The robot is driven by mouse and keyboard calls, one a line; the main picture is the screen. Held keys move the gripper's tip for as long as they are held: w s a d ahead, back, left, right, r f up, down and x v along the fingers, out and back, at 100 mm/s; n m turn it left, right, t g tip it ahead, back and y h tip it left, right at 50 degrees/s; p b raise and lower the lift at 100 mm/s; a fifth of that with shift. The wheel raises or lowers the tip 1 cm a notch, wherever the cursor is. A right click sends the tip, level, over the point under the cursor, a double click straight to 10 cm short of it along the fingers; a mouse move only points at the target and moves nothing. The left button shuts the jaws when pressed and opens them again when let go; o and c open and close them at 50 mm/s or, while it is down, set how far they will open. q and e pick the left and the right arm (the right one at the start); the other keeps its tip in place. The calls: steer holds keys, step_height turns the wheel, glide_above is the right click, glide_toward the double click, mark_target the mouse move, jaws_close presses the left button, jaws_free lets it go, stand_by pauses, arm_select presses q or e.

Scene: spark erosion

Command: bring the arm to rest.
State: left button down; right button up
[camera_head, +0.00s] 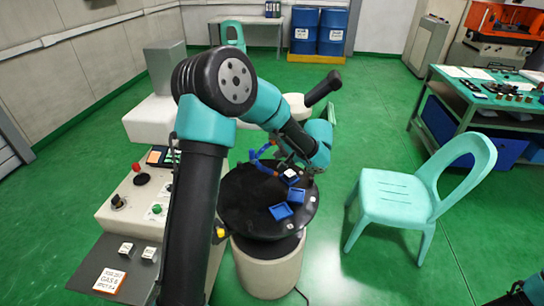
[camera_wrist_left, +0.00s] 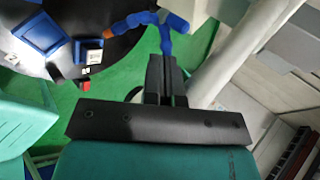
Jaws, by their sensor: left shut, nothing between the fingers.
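My left arm (camera_head: 262,105) comes in from the left and bends down over the round black table (camera_head: 237,208). My left gripper (camera_wrist_left: 165,68) is shut and empty in the left wrist view, beside the blue jointed hose (camera_wrist_left: 165,28). In the head view its fingers are small and dark above the table's far side. A blue tray (camera_head: 281,211) lies on the table; it also shows in the left wrist view (camera_wrist_left: 38,35). Another blue tray (camera_head: 296,195) is close to it, and a pale square piece (camera_head: 289,175) lies farther back. My right gripper is not visible.
A grey-white machine console (camera_head: 130,205) with knobs and a red button stands left of the table. A mint chair (camera_head: 400,196) stands to the right. A workbench (camera_head: 490,100) with small parts stands farther right. Green floor between the table and chair is clear.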

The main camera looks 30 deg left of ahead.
arm_select(q)
steer(key=shift+s+d+r, duration=0.1)
steer(key=shift+d+r, duration=0.25)
steer(key=shift+d, duration=0.05)
steer(key=shift+f, duration=0.1)
steer(key=s+d+f+h, duration=0.4)
steer(key=s+f, duration=0.4)
steer(key=f, duration=0.2)
steer(key=s+d+f+n+h, duration=0.1)
steer(key=s+d+f+h, duration=0.3)
steer(key=s+f, duration=0.4)
steer(key=s+d+f+n+h, duration=0.1)
steer(key=s+d+f+h, duration=0.4)
steer(key=s+f, duration=0.4)
steer(key=x, duration=0.4)
steer(key=shift+f, duration=0.2)
